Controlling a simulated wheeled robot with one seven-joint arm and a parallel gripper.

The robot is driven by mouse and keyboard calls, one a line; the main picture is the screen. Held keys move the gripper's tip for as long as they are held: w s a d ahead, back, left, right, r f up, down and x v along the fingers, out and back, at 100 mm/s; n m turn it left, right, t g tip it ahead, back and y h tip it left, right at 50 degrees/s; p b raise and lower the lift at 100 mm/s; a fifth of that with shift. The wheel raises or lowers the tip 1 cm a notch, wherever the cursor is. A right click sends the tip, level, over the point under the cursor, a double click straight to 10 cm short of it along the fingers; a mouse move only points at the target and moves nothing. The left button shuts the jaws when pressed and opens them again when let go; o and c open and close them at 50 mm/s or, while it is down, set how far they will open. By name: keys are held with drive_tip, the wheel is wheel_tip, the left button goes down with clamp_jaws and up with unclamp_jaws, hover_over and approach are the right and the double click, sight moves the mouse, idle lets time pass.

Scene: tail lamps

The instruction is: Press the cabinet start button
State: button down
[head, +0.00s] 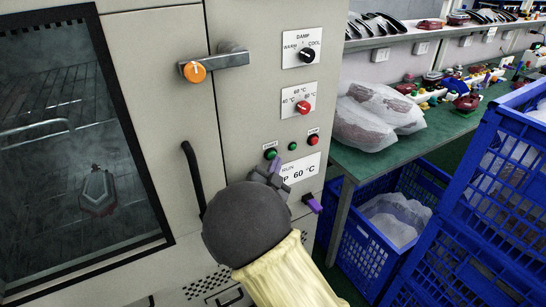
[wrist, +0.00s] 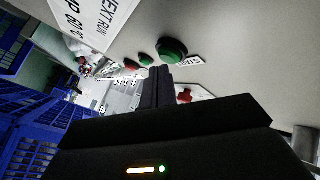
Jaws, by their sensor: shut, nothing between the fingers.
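The start button (head: 270,153) is a round green button on the cabinet's pale control panel (head: 265,95). It also shows large in the wrist view (wrist: 172,50), with a START label beside it. My gripper (head: 274,168) is shut and empty, with its fingertips just below the button in the head view. In the wrist view my shut fingers (wrist: 157,72) point at the panel close beside the button. I cannot tell whether they touch it. My wrist hides the lower panel in the head view.
A smaller green light (head: 293,146) and a red button (head: 313,140) sit right of the start button. A red temperature knob (head: 303,106) and a black damp knob (head: 306,56) are above. A black door handle (head: 192,178) is left. Blue crates (head: 480,190) stand right.

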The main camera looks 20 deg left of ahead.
drive_tip(key=shift+w+a, duration=0.3)
drive_tip(key=shift+a, duration=0.05)
idle(0.7)
drive_tip(key=shift+s+d, duration=0.1)
drive_tip(key=shift+s+d+b, duration=0.5)
drive_tip(key=shift+d, duration=0.1)
drive_tip(key=shift+s+d, duration=0.1)
idle(0.3)
drive_tip(key=s+d+b, duration=0.1)
drive_tip(key=s+d, duration=0.2)
drive_tip(key=shift+d+b, duration=0.3)
drive_tip(key=shift+b, duration=0.1)
idle(0.6)
